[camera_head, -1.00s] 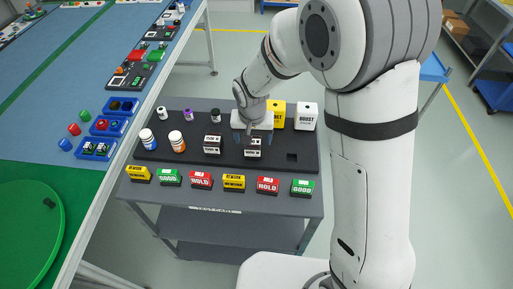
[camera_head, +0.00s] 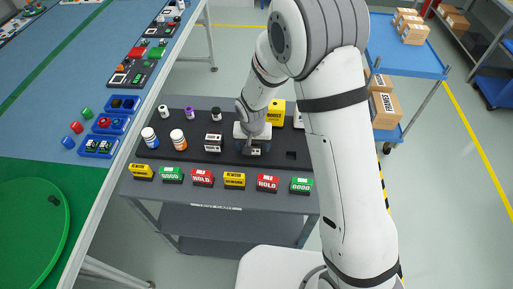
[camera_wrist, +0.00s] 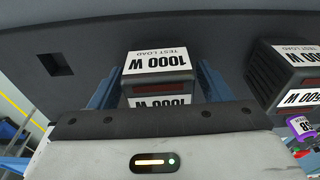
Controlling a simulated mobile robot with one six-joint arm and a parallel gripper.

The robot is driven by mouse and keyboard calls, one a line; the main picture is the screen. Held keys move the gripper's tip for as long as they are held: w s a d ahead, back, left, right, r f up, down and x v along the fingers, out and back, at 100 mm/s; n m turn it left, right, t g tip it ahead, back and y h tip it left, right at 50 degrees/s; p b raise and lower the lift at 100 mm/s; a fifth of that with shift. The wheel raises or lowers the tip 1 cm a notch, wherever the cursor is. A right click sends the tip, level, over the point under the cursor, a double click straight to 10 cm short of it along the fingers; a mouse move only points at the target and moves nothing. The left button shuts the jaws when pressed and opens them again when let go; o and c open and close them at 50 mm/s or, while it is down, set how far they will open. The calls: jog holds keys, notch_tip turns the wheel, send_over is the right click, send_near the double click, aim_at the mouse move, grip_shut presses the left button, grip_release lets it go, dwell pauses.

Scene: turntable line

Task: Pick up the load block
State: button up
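The black load block with a white "1000 W TEST LOAD" label (camera_wrist: 158,62) stands upright on the dark tray of the cart. In the head view, it (camera_head: 255,151) shows just below my gripper (camera_head: 254,146), which partly hides it. In the wrist view, my gripper (camera_wrist: 158,88) is open, with one blue finger on each side of this block. A narrow gap shows beside the block at the fingers. A second load block, labelled 500 W (camera_wrist: 292,75), stands to the right in the wrist view; in the head view, it (camera_head: 213,142) is left of my gripper.
The tray (camera_head: 175,156) also bears orange and blue-capped bottles, small vials and a yellow boost block (camera_head: 275,112). A row of coloured sign blocks (camera_head: 203,178) lines the cart's front edge. An empty square recess (camera_head: 291,154) is right of my gripper.

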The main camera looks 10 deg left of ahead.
jog(key=c, duration=1.3)
jog(key=shift+c, duration=0.2)
jog(key=shift+r, duration=0.1)
notch_tip(320, 180, up, 10)
jog(key=shift+f+b, duration=0.1)
jog(key=shift+b, duration=0.95)
jog(key=shift+w, duration=0.1)
